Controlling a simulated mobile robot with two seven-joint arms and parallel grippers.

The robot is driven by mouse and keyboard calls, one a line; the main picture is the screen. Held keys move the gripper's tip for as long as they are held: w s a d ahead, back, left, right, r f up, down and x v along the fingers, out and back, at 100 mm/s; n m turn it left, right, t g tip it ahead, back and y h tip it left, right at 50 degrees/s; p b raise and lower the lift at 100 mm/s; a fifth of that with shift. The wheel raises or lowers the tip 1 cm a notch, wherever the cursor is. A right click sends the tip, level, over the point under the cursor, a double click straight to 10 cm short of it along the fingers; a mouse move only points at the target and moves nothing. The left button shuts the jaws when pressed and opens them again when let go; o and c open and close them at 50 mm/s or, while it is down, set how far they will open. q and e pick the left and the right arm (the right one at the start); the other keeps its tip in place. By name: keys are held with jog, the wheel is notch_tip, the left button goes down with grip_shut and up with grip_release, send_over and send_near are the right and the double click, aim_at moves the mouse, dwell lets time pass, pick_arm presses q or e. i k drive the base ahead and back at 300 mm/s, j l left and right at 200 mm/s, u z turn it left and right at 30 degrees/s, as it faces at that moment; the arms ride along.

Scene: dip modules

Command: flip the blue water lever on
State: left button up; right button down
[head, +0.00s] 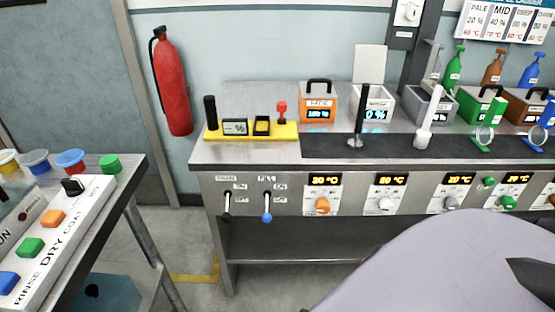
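The blue water lever (267,214) is on the front panel of the steel bench, below a small label that seems to read FILL. Its blue tip hangs down, and small ON and OFF marks stand beside it; the marks are too small to read surely. A black-tipped lever (227,213) hangs down to its left on the same panel. Neither of my grippers can be made out. A large pale grey part of my own arm covers the lower right, with a dark pointed piece at the right edge.
The steel bench (208,153) carries a yellow tray (222,136), coloured boxes and bottles. Temperature knobs, including an orange one (322,205), line its front to the right. A side table with buttons (72,242) stands left. Floor in front of the levers looks clear.

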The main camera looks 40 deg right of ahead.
aim_at(266, 217)
jog(key=z, duration=1.15)
